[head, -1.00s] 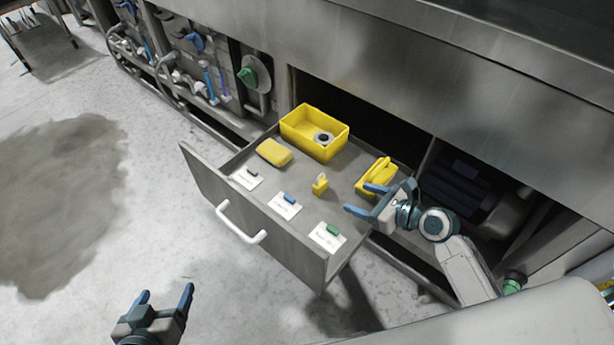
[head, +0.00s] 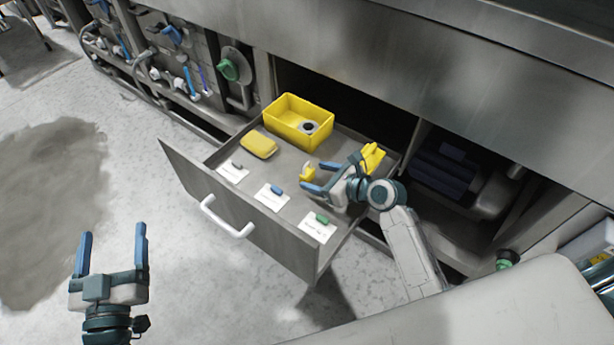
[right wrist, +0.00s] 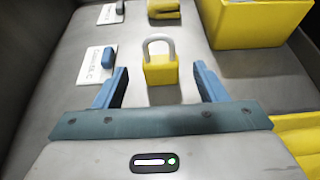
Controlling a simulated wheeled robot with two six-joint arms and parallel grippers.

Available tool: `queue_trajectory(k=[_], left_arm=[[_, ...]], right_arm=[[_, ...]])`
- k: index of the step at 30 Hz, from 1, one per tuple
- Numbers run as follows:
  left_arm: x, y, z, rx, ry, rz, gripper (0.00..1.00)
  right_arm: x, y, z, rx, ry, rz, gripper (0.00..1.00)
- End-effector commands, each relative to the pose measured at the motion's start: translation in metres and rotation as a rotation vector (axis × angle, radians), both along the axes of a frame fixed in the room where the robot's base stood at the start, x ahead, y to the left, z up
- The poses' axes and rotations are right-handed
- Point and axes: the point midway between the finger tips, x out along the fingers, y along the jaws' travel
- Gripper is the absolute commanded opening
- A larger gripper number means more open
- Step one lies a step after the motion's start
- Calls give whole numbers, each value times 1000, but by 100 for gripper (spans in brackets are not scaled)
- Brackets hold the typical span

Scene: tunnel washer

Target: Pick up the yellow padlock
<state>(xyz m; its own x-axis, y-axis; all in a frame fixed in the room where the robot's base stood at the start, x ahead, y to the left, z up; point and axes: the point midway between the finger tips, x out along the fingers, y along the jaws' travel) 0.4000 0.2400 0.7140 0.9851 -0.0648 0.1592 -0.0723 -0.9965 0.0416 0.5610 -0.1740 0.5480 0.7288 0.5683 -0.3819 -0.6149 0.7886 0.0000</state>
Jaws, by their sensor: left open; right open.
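The yellow padlock (head: 307,172) stands in the open drawer, partly hidden by my right gripper in the head view. In the right wrist view the padlock (right wrist: 160,68) has a grey shackle facing up and away. My right gripper (head: 315,178) is open over the drawer; its blue fingers (right wrist: 160,88) lie to either side of the near space, with the padlock just beyond and between them, not touched. My left gripper (head: 112,245) is open and empty, outside the drawer at the lower left.
The drawer (head: 225,205) also holds a yellow bin (head: 285,125) with a dark round item, a yellow block (head: 258,145), another yellow object (head: 373,157) behind my right gripper, and white cards with small coloured pieces. The drawer walls bound the space.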

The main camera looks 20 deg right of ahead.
Motion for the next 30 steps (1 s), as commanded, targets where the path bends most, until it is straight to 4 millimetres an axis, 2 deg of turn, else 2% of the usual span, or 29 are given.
queue_trajectory(k=[6, 14, 15, 21, 23, 30], left_arm=[[1, 1, 27, 11, -149, 6, 79], [1, 1, 31, 11, -166, 7, 79], [1, 1, 30, 11, -166, 7, 79], [1, 1, 30, 11, -165, 7, 79], [1, 1, 30, 11, -165, 7, 79], [1, 1, 30, 10, -164, 7, 79]], right_arm=[[12, 9, -8, 0, 1, 0, 65], [13, 10, -8, -2, 1, -1, 65], [13, 10, -8, -2, 1, -1, 64], [13, 10, -8, -2, 1, -1, 24], [13, 10, -8, -2, 1, -1, 15], [13, 10, -8, -1, 1, -1, 15]])
